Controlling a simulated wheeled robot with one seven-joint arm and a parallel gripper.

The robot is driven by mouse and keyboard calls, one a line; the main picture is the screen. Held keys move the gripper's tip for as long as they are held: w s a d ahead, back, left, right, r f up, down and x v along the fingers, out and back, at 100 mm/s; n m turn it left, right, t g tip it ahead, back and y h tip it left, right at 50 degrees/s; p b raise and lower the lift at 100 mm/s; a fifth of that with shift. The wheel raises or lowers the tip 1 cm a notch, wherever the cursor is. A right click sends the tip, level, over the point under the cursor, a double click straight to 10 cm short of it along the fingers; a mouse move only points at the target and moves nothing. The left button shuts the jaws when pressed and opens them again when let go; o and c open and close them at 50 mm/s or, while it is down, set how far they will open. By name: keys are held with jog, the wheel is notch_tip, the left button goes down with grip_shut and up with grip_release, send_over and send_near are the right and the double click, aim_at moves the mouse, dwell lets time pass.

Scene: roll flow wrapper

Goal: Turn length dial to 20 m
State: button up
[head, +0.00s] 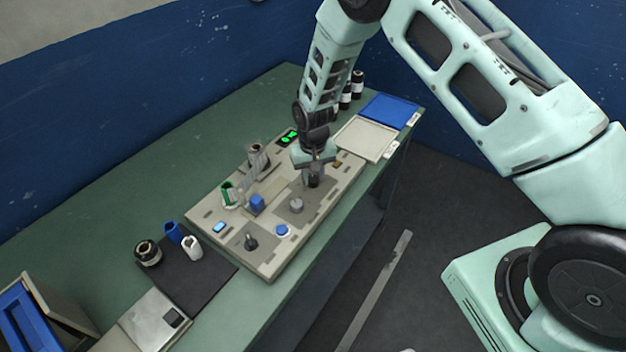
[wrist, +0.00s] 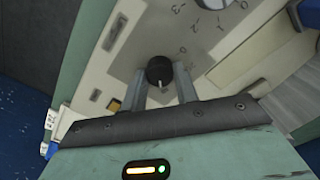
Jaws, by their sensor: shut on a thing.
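My gripper (head: 313,178) reaches down onto the right part of the beige wrapper panel (head: 215,205). In the wrist view its two fingers stand either side of a round black dial (wrist: 158,70) and are shut on it. A short pale pointer mark on the dial faces the gripper side. Its scale is too small or hidden to read, so the set length cannot be told. In the head view the gripper mostly hides this dial. A pale grey dial (head: 296,204) sits beside it; in the wrist view several digits show around that grey dial (wrist: 214,3).
A green-lit display (head: 288,137) is at the panel's back. White (head: 366,138) and blue (head: 388,110) trays lie right; a dark mat (head: 200,277) lies left.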

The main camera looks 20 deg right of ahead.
aim_at(313, 178)
jog(key=n+b, duration=0.2)
jog(key=n, duration=0.2)
jog(key=shift+n, duration=0.3)
jog(key=n+b, duration=0.1)
jog(key=n, duration=0.3)
jog(key=shift+n+b, duration=0.3)
jog(key=shift+b, duration=0.1)
jog(key=n, duration=0.4)
jog(key=shift+n, duration=2.1)
jog(key=o, duration=1)
jog(key=shift+c, duration=0.2)
jog(key=shift+b, duration=0.3)
notch_tip(313, 178, up, 18)
jog(key=b, duration=0.2)
jog(key=shift+f, duration=0.25)
